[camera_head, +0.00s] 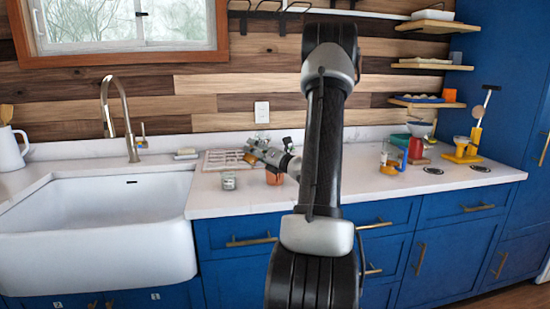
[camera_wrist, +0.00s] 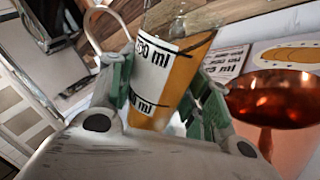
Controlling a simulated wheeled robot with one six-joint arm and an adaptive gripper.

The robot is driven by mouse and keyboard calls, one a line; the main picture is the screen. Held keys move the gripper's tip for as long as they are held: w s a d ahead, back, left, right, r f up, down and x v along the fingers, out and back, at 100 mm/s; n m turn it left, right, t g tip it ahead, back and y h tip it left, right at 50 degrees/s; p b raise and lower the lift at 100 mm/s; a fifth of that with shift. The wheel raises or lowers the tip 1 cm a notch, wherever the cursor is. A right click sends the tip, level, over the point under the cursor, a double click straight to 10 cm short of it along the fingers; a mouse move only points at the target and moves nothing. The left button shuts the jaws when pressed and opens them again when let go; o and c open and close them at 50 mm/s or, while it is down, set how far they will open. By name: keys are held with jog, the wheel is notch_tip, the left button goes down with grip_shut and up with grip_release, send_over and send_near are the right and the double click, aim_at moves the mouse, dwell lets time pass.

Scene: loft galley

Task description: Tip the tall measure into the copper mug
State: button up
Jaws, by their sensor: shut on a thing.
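My gripper (camera_head: 268,153) is above the counter at the end of my arm. In the wrist view its green-padded fingers (camera_wrist: 160,97) are shut on the tall measure (camera_wrist: 183,72), a clear vessel with a white "ml" label and orange contents. The measure's top is cut off by the wrist frame. In the head view the measure is mostly hidden and small, so its exact tilt is hard to tell. The copper mug (camera_head: 275,177) stands on the counter just below the gripper. In the wrist view the mug (camera_wrist: 280,100) is right of the measure, its shiny inside showing.
A glass jar (camera_head: 229,181) stands left of the mug. A pale rack or board (camera_head: 222,160) lies behind. The white sink (camera_head: 95,225) is further left. Several items, including a red block (camera_head: 416,148) and yellow stand (camera_head: 462,155), are on the right counter.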

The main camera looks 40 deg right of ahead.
jog(key=shift+f+m, duration=0.15)
jog(key=shift+m, duration=0.35)
jog(key=shift+a+r+m, duration=0.15)
jog(key=shift+r+m, duration=0.4)
jog(key=shift+m, duration=0.45)
dwell(0.4)
jog(key=shift+a+f+m+t+h+p, duration=0.1)
jog(key=shift+f+m+t+h+p, duration=0.2)
jog(key=shift+m, duration=0.65)
jog(key=shift+f+m+h+p, duration=0.1)
jog(key=shift+m+h, duration=0.3)
jog(key=shift+m, duration=0.55)
dwell(1.0)
jog(key=shift+d+r+m+p, duration=0.55)
jog(key=shift+d+m, duration=0.15)
jog(key=shift+m, duration=0.3)
dwell(1.0)
jog(key=shift+d+r+m+h, duration=0.1)
jog(key=shift+r+m+h, duration=0.25)
jog(key=shift+m, duration=0.25)
dwell(0.6)
